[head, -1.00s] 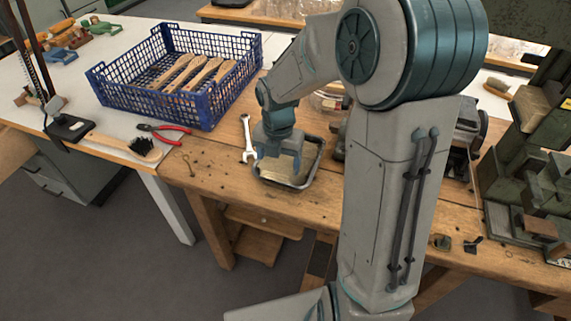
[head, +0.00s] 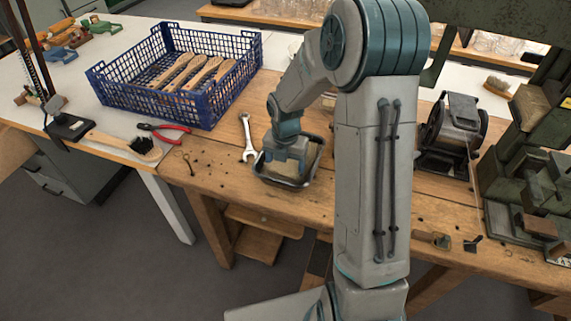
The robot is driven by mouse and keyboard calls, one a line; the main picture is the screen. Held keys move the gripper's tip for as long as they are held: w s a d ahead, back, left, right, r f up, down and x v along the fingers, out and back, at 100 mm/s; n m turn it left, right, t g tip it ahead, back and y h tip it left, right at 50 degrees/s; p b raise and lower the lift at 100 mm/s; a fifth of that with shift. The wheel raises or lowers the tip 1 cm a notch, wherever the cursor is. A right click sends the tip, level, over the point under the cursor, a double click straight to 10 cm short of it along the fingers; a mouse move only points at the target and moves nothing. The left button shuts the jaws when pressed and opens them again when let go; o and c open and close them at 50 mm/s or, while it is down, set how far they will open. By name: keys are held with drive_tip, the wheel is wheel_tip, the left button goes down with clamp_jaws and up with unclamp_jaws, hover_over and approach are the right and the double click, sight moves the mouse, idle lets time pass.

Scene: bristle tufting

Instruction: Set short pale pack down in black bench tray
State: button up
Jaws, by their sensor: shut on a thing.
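The black bench tray (head: 308,183) sits on the wooden bench, beside a wrench. My gripper (head: 285,172) points down over the tray. It is shut on the short pale pack (head: 283,175), of which only a pale part shows between and below the fingers. The pack is within the tray's outline; I cannot tell whether it touches the tray floor. My gripper and wrist hide the far part of the tray and most of the pack.
A wrench (head: 248,138) lies just left of the tray. A blue crate (head: 130,106) with wooden brush bodies stands at the back left. Red-handled pliers (head: 163,135) and a brush (head: 125,144) lie at left. A dark machine (head: 452,135) stands at right.

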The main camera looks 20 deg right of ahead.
sight(285, 165)
drive_tip(key=shift+f, duration=0.2)
drive_tip(key=o, duration=1)
wheel_tip(285, 165, up, 12)
drive_tip(key=shift+s+r+m+t+p, duration=0.15)
drive_tip(key=shift+s+r+m+t, duration=0.65)
drive_tip(key=shift+s+m, duration=3.35)
drive_tip(key=shift+s+r+m+t+p, duration=0.15)
drive_tip(key=shift+s+r+m, duration=1.9)
drive_tip(key=shift+m, duration=3.6)
drive_tip(key=shift+s+r+m+t+p, duration=0.15)
drive_tip(key=shift+s+r+m+t, duration=0.3)
drive_tip(key=shift+s+m, duration=4.05)
drive_tip(key=shift+w+m, duration=0.4)
drive_tip(key=shift+w, duration=0.1)
